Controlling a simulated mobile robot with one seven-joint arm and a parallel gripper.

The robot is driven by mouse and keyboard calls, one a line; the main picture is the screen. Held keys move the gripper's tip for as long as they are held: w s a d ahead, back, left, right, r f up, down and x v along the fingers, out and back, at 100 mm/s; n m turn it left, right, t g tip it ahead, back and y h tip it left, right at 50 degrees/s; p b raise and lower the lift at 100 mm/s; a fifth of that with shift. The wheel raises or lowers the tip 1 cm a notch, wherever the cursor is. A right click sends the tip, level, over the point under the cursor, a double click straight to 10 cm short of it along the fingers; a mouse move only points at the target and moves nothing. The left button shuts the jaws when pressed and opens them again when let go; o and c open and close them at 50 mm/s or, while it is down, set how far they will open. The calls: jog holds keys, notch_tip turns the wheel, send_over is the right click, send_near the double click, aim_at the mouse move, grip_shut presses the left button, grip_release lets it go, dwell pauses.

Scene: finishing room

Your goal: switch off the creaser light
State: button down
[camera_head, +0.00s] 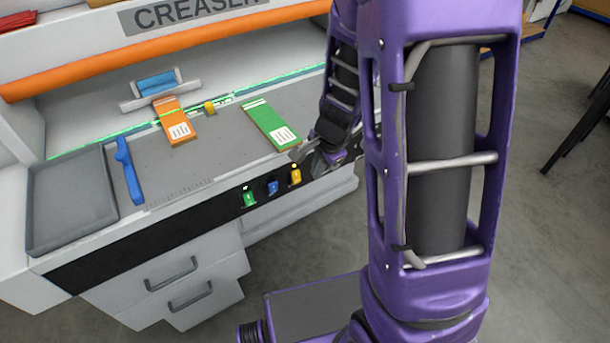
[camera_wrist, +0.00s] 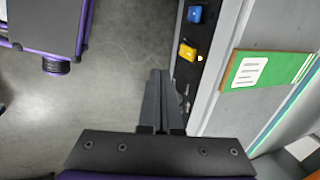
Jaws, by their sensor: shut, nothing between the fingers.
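The blue switch (camera_wrist: 194,14) and yellow switch (camera_wrist: 187,52) also show in the wrist view, with a small bright lamp by the yellow one. A green glowing line (camera_head: 90,143) runs along the back of the worktop. My gripper (camera_head: 300,155) is shut and empty, just right of the yellow switch; its fingertips (camera_wrist: 158,73) point along the front edge.
On the worktop lie a green card (camera_head: 266,122), an orange card (camera_head: 173,115), a blue tool (camera_head: 128,168) and a grey tray (camera_head: 70,205). Drawers with handles (camera_head: 170,273) sit below the strip. The floor (camera_wrist: 120,50) beside the bench front is clear in the wrist view.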

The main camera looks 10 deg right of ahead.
aim_at(300, 179)
jog(key=w+a+f+b, duration=0.2)
jog(key=w+f, duration=0.4)
jog(key=f, duration=0.4)
jog(key=shift+w+f+b, duration=0.15)
jog(key=shift+w+b, duration=0.1)
jog(key=shift+b, duration=0.25)
jog(key=shift+w+a+f, duration=0.15)
jog(key=shift+w+f, duration=0.15)
jog(key=shift+r+p, duration=0.65)
jog(key=shift+r, duration=0.35)
